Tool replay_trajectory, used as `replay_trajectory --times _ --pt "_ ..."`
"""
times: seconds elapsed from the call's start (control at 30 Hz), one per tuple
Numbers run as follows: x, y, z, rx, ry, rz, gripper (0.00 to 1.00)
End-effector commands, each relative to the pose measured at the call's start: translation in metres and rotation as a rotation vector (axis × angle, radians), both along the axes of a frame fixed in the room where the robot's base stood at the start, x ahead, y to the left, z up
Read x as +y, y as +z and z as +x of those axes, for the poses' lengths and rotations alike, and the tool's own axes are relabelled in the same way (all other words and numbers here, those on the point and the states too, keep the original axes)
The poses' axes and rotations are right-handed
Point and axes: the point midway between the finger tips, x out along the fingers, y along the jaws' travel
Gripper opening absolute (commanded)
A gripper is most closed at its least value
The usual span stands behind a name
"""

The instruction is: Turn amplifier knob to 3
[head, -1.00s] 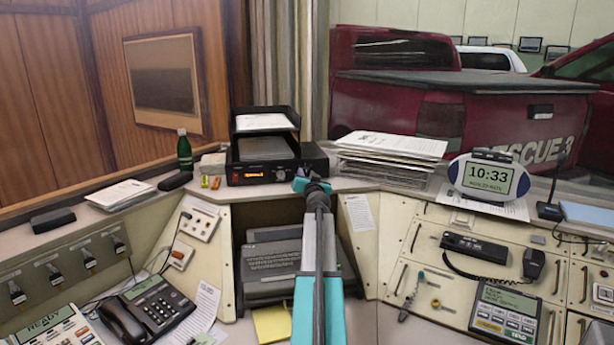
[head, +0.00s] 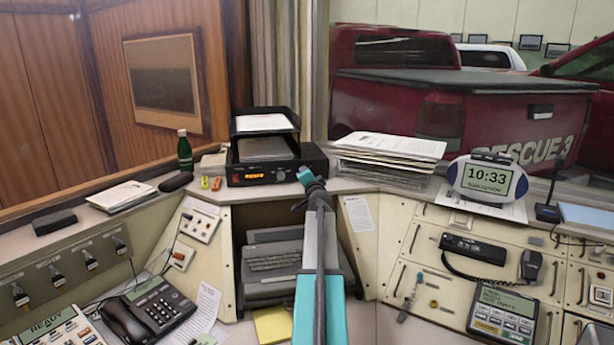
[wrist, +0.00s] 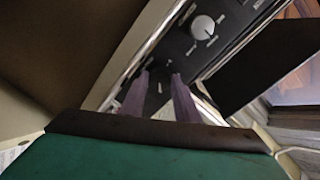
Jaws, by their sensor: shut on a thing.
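The amplifier (head: 268,173) is a black box with an orange lit display, on the back of the desk under a paper tray. My gripper (head: 305,177) is at the right part of its front in the head view. In the wrist view, a white round knob (wrist: 203,27) with marks around it shows on the dark amplifier panel. My gripper's two fingers (wrist: 161,80) reach the panel below and left of this knob, with a narrow gap between them. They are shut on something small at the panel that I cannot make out. The knob's setting is too small to read.
A paper stack (head: 387,155) lies right of the amplifier. A green bottle (head: 184,150) and small orange and green items (head: 211,183) are to its left. A clock (head: 487,180) stands farther right.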

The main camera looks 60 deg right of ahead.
Motion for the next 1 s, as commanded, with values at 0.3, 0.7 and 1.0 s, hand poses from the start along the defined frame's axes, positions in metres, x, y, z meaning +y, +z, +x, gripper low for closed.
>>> replay_trajectory --times 0.3,0.7,1.0 --pt "-0.0009 0.0001 -0.0012 -0.039 -0.002 0.037 0.06" --pt "-0.0009 0.0 -0.0011 -0.038 -0.002 0.037 0.47" --pt "-0.0004 -0.0004 -0.0004 -0.035 0.0 0.035 0.47"
